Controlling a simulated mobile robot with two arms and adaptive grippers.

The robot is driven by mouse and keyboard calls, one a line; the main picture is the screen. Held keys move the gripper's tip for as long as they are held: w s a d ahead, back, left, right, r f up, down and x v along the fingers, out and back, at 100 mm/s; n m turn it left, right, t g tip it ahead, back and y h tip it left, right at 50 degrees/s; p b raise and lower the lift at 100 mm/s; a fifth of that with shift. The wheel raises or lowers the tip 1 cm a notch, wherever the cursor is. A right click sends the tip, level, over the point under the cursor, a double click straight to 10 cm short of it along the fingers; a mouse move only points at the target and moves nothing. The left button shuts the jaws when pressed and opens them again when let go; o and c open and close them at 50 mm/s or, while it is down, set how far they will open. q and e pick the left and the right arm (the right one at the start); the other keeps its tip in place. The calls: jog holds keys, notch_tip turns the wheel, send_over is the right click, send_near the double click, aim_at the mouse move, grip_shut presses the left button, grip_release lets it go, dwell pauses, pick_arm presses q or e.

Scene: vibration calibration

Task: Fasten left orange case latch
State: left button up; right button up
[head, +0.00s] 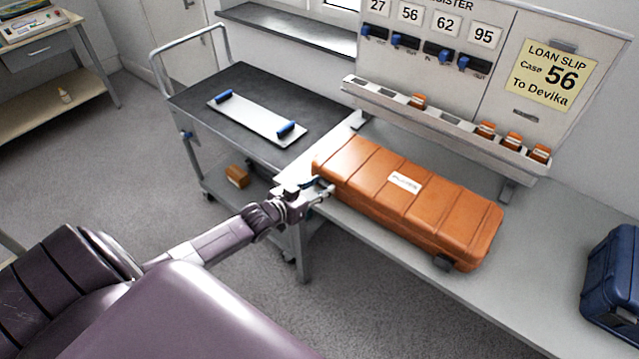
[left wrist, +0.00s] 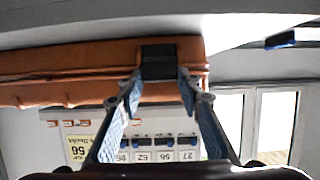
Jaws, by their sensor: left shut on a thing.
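The orange case (head: 400,203) lies closed on the grey bench, a white label on its lid. My left gripper (head: 322,187) is at the left end of its front side. In the left wrist view, which looks upside down, a black latch (left wrist: 159,62) on the orange case (left wrist: 70,62) sits between the fingertips of my left gripper (left wrist: 160,83). The gripper is shut on this latch. In the head view the gripper covers it, and I cannot tell whether it is fully fastened. The case's right latch (head: 444,263) shows at the front right. My right gripper is not in view.
A trolley (head: 225,88) with a white blue-handled plate (head: 258,120) stands left of the bench (head: 400,258). A register board (head: 440,50) with a small-slot rack rises behind the case. A dark blue case (head: 612,285) stands at the right. Bench between the cases is clear.

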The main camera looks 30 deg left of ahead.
pick_arm(q)
jog(key=o, duration=1.2)
jog(key=shift+c, duration=0.2)
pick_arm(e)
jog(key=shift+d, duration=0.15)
pick_arm(q)
jog(key=shift+s+r, duration=0.15)
jog(key=shift+s, duration=0.4)
jog(key=v, duration=1)
jog(key=shift+s+r, duration=0.3)
jog(key=shift+s, duration=0.05)
